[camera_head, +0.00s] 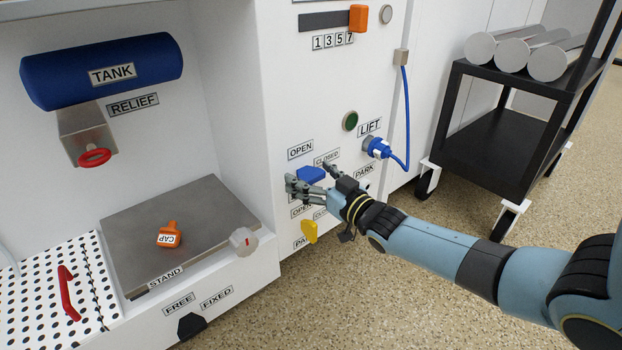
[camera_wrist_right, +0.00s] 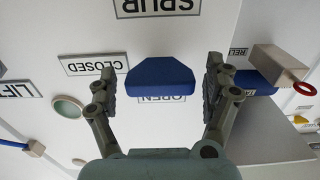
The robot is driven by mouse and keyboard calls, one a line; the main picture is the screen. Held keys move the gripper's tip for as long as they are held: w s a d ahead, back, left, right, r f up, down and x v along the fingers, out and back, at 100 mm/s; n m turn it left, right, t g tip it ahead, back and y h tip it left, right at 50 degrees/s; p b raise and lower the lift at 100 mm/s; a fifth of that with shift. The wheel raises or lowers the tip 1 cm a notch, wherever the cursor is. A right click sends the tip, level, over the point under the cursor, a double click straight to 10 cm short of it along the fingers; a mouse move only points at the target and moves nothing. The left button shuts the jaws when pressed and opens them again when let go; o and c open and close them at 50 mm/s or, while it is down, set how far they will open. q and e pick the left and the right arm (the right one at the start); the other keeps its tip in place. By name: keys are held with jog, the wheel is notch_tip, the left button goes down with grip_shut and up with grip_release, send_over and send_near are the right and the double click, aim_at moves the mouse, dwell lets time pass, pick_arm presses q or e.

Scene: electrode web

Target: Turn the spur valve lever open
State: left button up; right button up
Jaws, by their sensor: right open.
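The spur valve lever is a blue handle (camera_head: 311,174) on the white machine front, between the OPEN label (camera_head: 300,149) and the CLOSED label (camera_head: 327,157). In the right wrist view the blue lever (camera_wrist_right: 160,80) sits between my right gripper's two fingers, with the SPUR label (camera_wrist_right: 158,6) above it, upside down. My right gripper (camera_wrist_right: 159,88) is open, with a gap on each side of the lever. In the head view my right gripper (camera_head: 308,182) is at the lever and hides part of the panel below it. My left gripper is not in view.
A yellow lever (camera_head: 309,231) is just below my right gripper. A blue plug with a cable (camera_head: 377,147) and a green button (camera_head: 350,121) are close by on the panel. A black cart (camera_head: 490,150) stands right. An orange cap (camera_head: 170,235) lies on the steel stand (camera_head: 195,215).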

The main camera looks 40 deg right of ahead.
jog(key=shift+w, duration=0.15)
jog(key=c, duration=1.2)
